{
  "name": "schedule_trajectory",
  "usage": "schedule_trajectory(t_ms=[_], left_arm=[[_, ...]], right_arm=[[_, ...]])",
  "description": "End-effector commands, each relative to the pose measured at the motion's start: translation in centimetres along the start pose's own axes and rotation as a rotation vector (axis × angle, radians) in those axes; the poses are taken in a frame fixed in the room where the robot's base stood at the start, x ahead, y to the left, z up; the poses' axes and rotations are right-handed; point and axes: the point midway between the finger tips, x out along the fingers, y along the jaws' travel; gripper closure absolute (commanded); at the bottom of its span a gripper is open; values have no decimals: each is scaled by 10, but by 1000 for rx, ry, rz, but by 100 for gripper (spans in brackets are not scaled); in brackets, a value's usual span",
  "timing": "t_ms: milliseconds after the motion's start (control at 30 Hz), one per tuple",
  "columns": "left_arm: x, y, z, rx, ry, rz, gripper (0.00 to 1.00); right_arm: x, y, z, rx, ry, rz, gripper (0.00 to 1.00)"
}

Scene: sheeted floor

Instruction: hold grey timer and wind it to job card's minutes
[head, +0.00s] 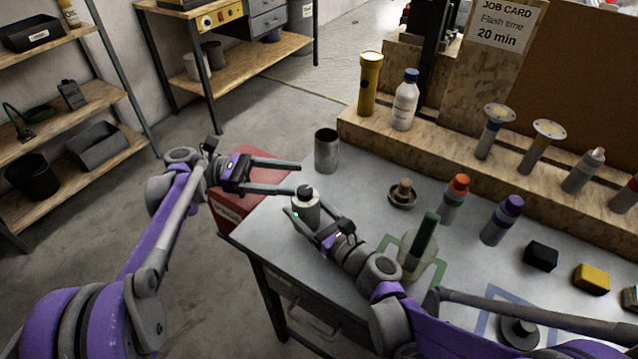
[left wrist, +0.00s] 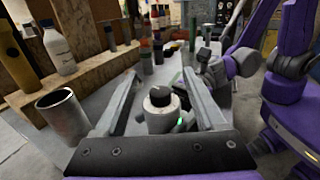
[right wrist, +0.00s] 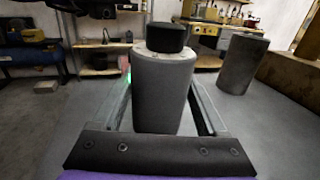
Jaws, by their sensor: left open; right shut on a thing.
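The grey timer (head: 305,208) is a grey cylinder with a pale top ring and a black knob; it stands upright near the table's left edge. My right gripper (head: 306,222) is shut on the timer's body, which fills the space between its fingers in the right wrist view (right wrist: 163,95). My left gripper (head: 298,178) is open, its fingers level beside and just above the black knob. In the left wrist view the knob (left wrist: 161,97) lies between the spread fingers, apart from both. The job card (head: 500,25) reads "Flash time 20 min".
A metal cup (head: 327,150) stands behind the timer. A small brass-coloured knobbed piece (head: 403,194), a green-handled item (head: 424,235) and orange- and purple-topped bottles stand to the right. A wooden ledge (head: 440,150) holds a yellow torch (head: 370,84) and a white bottle (head: 404,100). A red box (head: 250,180) is beside the table.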

Motion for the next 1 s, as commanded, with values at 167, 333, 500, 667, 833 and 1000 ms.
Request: schedule_trajectory(t_ms=[167, 333, 500, 667, 833, 1000], left_arm=[[-40, -9, -32, 1, 0, 131, 28], [-42, -11, -40, 1, -1, 165, 28], [-14, -7, -40, 1, -1, 162, 28], [19, -1, -40, 1, -1, 161, 28], [48, 4, -40, 1, -1, 162, 28], [65, 7, -40, 1, 0, 164, 28]], right_arm=[[0, 0, 0, 0, 0, 0, 90], [0, 0, 0, 0, 0, 0, 90], [0, 0, 0, 0, 0, 0, 90], [0, 0, 0, 0, 0, 0, 90], [0, 0, 0, 0, 0, 0, 90], [0, 0, 0, 0, 0, 0, 90]])
